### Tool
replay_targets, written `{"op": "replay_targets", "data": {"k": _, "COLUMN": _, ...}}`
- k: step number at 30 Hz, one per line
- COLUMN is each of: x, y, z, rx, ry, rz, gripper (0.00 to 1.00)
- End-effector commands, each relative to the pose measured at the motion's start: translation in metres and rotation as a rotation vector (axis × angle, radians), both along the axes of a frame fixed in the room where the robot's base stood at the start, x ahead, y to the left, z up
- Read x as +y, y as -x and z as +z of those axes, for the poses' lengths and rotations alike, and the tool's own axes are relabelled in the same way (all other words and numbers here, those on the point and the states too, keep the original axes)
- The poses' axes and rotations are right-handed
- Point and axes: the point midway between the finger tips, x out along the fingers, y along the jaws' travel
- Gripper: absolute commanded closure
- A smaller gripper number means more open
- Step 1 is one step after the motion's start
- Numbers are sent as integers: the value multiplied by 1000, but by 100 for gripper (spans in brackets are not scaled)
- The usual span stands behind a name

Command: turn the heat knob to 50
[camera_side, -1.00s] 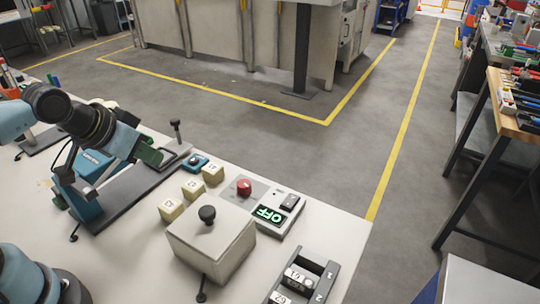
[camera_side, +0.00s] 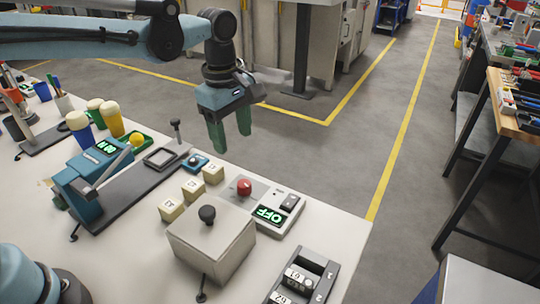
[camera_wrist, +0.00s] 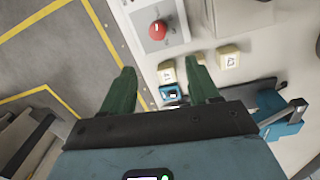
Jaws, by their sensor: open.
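No knob carries a readable heat label, so I cannot tell which is the heat knob. A small blue unit with a round dark top (camera_side: 195,161) sits behind the cream blocks; it also shows between my fingers in the wrist view (camera_wrist: 170,94). A teal machine with a green-lit display (camera_side: 106,147) stands at left. A beige box (camera_side: 212,240) carries a black ball knob (camera_side: 207,214). My gripper (camera_side: 230,140) points down, open and empty, raised near the bench's far edge; its two green fingers show apart in the wrist view (camera_wrist: 161,72).
A panel with a red button (camera_side: 244,187) and an OFF display (camera_side: 269,215) sits right of several cream blocks (camera_side: 192,188). Numbered wheels (camera_side: 299,278) are at front right. An upright black-topped lever (camera_side: 175,130) stands near the blue unit.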

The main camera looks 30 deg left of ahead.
Motion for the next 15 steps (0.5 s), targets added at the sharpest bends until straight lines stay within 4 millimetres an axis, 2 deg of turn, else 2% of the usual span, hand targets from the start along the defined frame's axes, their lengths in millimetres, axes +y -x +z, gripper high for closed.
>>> {"op": "replay_targets", "data": {"k": 4, "x": -11, "y": -8, "z": -7, "rx": 42, "ry": -7, "rz": 108, "gripper": 39}}
{"op": "replay_targets", "data": {"k": 10, "x": -13, "y": -9, "z": -16, "rx": 52, "ry": -10, "rz": 139, "gripper": 39}}
{"op": "replay_targets", "data": {"k": 15, "x": -13, "y": -9, "z": -39, "rx": 51, "ry": -10, "rz": 138, "gripper": 39}}
